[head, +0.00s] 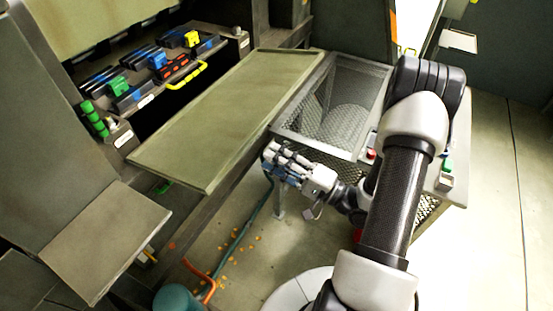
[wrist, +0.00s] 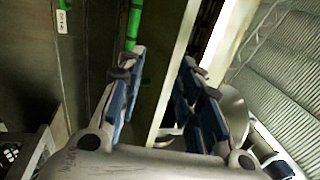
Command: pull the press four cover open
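A mesh-covered box (head: 345,107) stands right of centre in the head view, with a rounded form visible behind the mesh. I cannot tell for sure that it is the press four cover. My gripper (head: 272,158) is at its lower left corner, beside the long flat olive panel (head: 215,120). In the wrist view, my gripper (wrist: 165,82) is open, its blue-padded fingers apart. A pale upright edge (wrist: 178,75) runs between the fingers; whether either finger touches it cannot be told. A green bar (wrist: 134,22) shows beyond the left finger.
A red button (head: 371,153) sits on the frame beside the mesh. A dark bench at upper left holds coloured blocks and a yellow handle (head: 187,76). A flat grey-brown panel (head: 92,240) is at lower left. Hoses and orange scraps lie on the floor below the panel.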

